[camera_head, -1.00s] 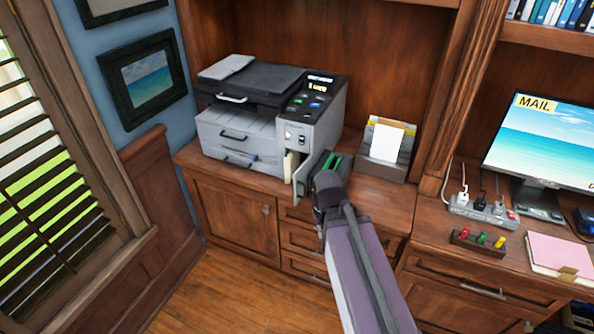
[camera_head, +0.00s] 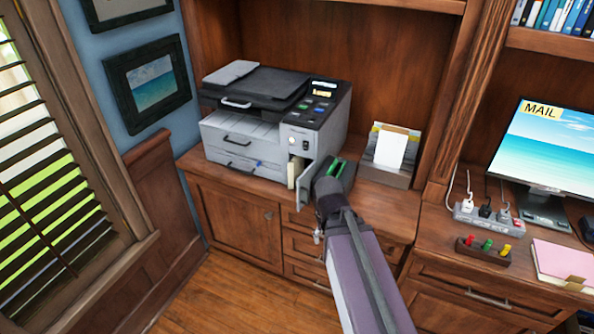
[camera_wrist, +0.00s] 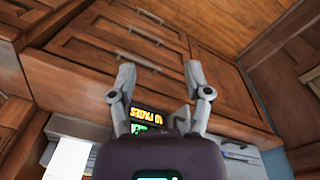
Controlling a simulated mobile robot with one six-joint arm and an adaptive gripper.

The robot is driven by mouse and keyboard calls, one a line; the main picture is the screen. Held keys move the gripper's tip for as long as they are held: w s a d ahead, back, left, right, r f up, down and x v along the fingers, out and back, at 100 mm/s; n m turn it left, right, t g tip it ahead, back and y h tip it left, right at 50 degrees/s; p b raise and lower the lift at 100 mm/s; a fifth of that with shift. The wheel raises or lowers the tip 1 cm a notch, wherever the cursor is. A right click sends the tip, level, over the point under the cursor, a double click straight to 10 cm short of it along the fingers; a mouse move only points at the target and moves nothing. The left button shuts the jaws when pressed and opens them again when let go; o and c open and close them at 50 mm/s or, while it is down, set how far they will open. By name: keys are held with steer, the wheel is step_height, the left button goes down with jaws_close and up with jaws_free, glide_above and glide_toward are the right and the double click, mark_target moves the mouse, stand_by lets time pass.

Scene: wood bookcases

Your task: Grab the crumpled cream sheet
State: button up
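A small cream piece (camera_head: 294,172), likely the crumpled sheet, shows inside the opening at the front right of the grey printer (camera_head: 262,135). A grey flap (camera_head: 306,188) stands open beside it, and most of the piece is hidden. In the head view my arm's end is just right of this flap and hides much of my gripper. In the wrist view my gripper (camera_wrist: 159,75) has its two fingers spread, with nothing between them. The cream piece cannot be made out there.
A green and dark object (camera_head: 340,168) sits right of the flap, close to my arm. A paper holder (camera_head: 388,175) with a white sheet (camera_head: 391,150) stands farther right. Wooden drawers (camera_head: 302,245) lie below the counter. A power strip (camera_head: 482,214) is on the desk.

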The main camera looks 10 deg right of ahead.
steer(key=w+f+m+t+h+b, duration=0.2)
steer(key=w+f+t+h+b, duration=0.15)
steer(key=w+b, duration=0.2)
steer(key=w+f+m+t+h+b, duration=0.25)
steer(key=w+h+b, duration=0.2)
steer(key=w, duration=0.25)
steer(key=w+a+t+b, duration=0.1)
steer(key=w+b, duration=0.1)
steer(key=w+a+m+t+h+b, duration=0.1)
steer(key=w+a+b, duration=0.1)
steer(key=w, duration=0.1)
steer(key=w+a+r+t+b, duration=0.1)
steer(key=w+a+t+b, duration=0.1)
steer(key=b, duration=0.1)
steer(key=shift+w+m, duration=0.25)
steer(key=shift+m, duration=0.1)
steer(key=t+b, duration=0.5)
glide_toward(290, 171)
steer(key=v, duration=0.3)
steer(key=shift+a, duration=0.15)
steer(key=x, duration=0.7)
steer(key=shift+w, duration=0.2)
steer(key=shift+w+d, duration=0.4)
steer(key=shift+d, duration=0.05)
